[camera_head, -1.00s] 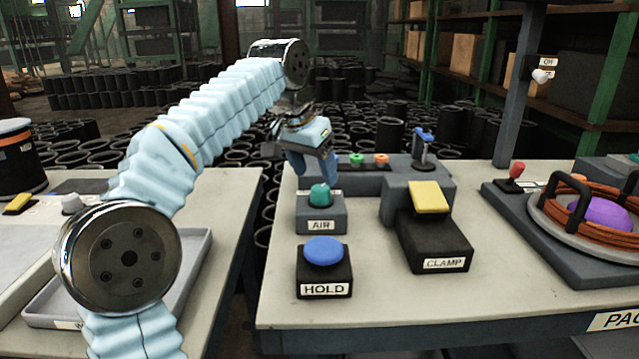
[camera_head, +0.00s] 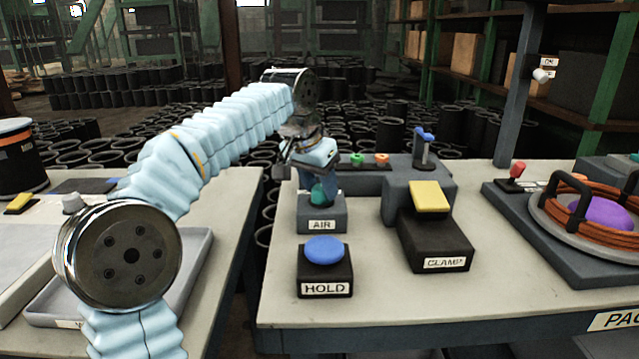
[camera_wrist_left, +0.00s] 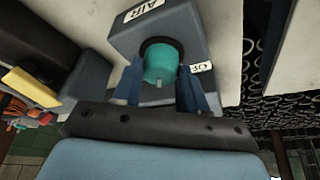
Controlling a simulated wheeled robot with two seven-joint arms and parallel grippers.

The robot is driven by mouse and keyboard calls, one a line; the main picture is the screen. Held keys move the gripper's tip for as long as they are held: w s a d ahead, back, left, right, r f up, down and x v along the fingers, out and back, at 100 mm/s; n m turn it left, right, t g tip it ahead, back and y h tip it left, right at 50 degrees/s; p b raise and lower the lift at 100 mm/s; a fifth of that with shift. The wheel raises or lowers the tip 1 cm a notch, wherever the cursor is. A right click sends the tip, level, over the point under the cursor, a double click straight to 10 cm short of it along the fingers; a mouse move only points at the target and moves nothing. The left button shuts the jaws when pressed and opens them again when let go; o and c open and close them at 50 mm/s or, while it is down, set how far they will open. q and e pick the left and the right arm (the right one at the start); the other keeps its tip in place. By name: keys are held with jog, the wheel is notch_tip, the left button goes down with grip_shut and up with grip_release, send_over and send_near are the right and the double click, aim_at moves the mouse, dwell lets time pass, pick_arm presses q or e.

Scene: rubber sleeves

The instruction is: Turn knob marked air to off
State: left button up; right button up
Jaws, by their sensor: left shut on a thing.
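The teal air knob (camera_head: 319,195) sits on a grey box labelled AIR (camera_head: 321,226) in the middle of the head view. My left gripper (camera_head: 318,190) has come down over the knob from above and is shut on it. In the left wrist view the teal knob (camera_wrist_left: 160,64) stands between the two blue fingers of my left gripper (camera_wrist_left: 162,90). A small white label (camera_wrist_left: 201,68), partly hidden and reading about "OF", lies beside the knob's black collar. The knob's pointer cannot be made out. My right gripper is not in view.
A blue HOLD button (camera_head: 324,250) on a black box stands in front of the AIR box. A yellow CLAMP pedal (camera_head: 429,197) is to its right. A grey block with green and orange buttons (camera_head: 381,159) stands behind.

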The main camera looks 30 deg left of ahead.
pick_arm(q)
jog(key=shift+n, duration=0.3)
jog(key=n+y, duration=0.2)
jog(key=n, duration=0.3)
jog(key=shift+d, duration=0.2)
jog(key=n+y, duration=0.1)
jog(key=n, duration=0.2)
jog(key=n+g+y, duration=0.1)
jog(key=n, duration=0.2)
jog(key=shift+w+d+g, duration=0.1)
jog(key=shift+g, duration=0.2)
jog(key=shift+n, duration=0.3)
jog(key=o, duration=1)
